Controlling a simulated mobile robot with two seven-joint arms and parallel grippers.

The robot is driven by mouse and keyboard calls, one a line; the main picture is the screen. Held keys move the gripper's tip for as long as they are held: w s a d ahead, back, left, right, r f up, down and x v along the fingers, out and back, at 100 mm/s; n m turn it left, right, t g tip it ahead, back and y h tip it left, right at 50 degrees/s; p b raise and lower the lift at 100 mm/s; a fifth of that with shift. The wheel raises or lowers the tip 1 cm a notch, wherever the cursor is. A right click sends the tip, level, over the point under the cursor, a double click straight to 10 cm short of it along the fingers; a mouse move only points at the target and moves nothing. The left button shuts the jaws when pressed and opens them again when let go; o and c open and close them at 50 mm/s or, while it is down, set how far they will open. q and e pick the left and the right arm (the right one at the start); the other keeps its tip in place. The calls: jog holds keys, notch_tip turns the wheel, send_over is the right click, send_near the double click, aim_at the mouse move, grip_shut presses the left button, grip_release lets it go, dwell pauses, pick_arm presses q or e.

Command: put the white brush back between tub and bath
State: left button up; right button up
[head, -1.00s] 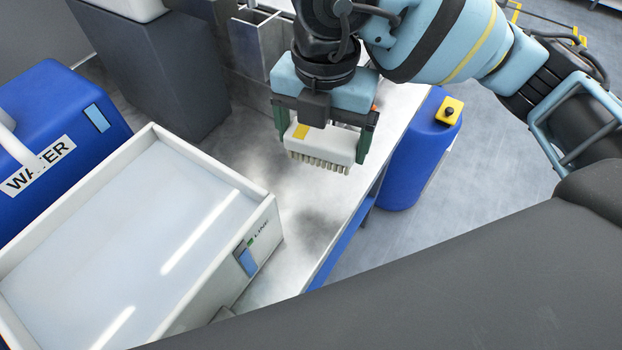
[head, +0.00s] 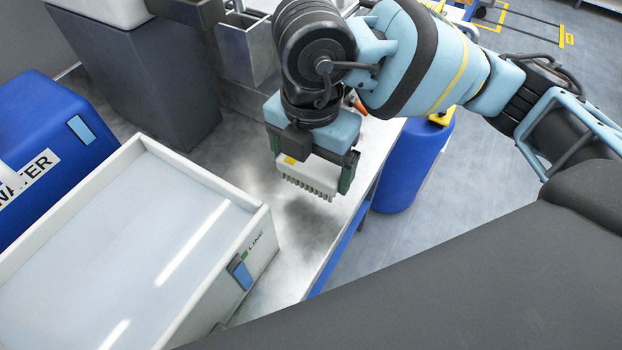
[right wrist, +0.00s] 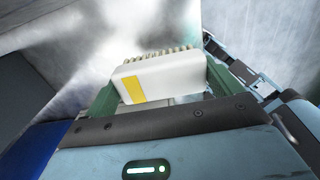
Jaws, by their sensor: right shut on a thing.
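The white brush (head: 308,176) has a yellow patch and pale bristles facing down. My right gripper (head: 312,168) is shut on it, with a green finger at each end, and holds it above the metal bench top. The brush also shows in the right wrist view (right wrist: 160,80) between the green fingers. The white bath (head: 262,228), a wide tray of clear liquid marked LINE, stands left of and nearer than the brush. Which thing is the tub is not certain; a blue container marked WATER (head: 60,130) stands at the far left. My left gripper is out of view.
The metal bench top (head: 215,160) is bare between the bath and the brush. A dark grey block (head: 160,90) and an open metal box (head: 247,50) stand behind. A blue drum (head: 412,170) stands beyond the bench's right edge. An orange-tipped thing (head: 359,106) lies behind my gripper.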

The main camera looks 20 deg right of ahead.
aim_at(311, 183)
jog(key=shift+f, duration=2.4)
jog(key=shift+f, duration=0.15)
jog(key=o, duration=0.6)
notch_tip(311, 183, up, 12)
jog(key=shift+r+p, duration=0.15)
jog(key=shift+p, duration=0.2)
